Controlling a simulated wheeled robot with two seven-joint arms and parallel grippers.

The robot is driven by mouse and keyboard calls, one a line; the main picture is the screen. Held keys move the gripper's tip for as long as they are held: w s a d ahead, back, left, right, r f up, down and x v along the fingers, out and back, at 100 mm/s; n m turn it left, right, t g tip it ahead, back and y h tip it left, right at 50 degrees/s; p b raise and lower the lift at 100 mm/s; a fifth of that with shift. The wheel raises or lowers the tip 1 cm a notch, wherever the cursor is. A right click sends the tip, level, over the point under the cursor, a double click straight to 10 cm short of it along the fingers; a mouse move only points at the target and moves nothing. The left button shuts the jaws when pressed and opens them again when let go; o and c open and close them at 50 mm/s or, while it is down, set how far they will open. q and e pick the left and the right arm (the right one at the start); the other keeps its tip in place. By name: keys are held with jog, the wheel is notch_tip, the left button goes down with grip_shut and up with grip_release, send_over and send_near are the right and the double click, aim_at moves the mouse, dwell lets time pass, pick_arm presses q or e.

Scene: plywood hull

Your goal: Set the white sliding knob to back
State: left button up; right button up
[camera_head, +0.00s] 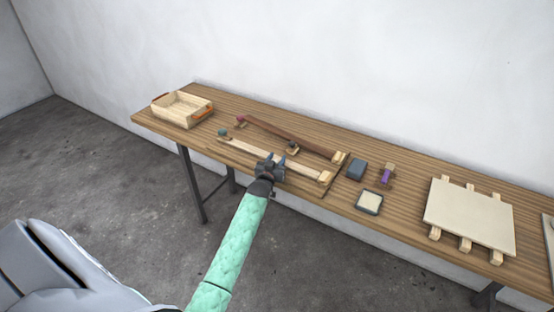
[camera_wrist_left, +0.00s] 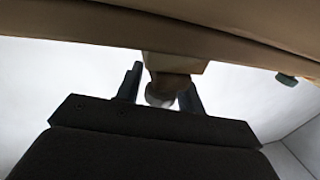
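My left gripper (camera_head: 273,159) is at the front light-wood rail (camera_head: 243,150), about midway along it. Its two fingers stand apart. In the left wrist view a white round knob (camera_wrist_left: 160,96) on a wooden block (camera_wrist_left: 175,66) sits between the fingers (camera_wrist_left: 160,90), with small gaps seeming to show beside it. In the head view the gripper hides this knob. The rail runs across the top of the wrist view (camera_wrist_left: 70,25). My right gripper is not in view.
Behind is a dark brown rail (camera_head: 265,129) with a dark knob (camera_head: 292,147). A wooden tray (camera_head: 183,121) stands at the left. A blue-grey box (camera_head: 356,169), a purple item (camera_head: 387,176), a framed pad (camera_head: 369,202) and a slatted board (camera_head: 470,214) lie to the right.

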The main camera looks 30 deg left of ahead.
pick_arm(q)
jog(key=shift+o, duration=0.7)
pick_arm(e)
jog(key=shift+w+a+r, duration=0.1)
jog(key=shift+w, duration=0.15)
pick_arm(q)
jog(key=shift+s+f, duration=0.1)
jog(key=shift+s, duration=0.15)
jog(key=b+v, duration=0.3)
jog(key=v, duration=0.4)
jog(key=shift+s, duration=0.2)
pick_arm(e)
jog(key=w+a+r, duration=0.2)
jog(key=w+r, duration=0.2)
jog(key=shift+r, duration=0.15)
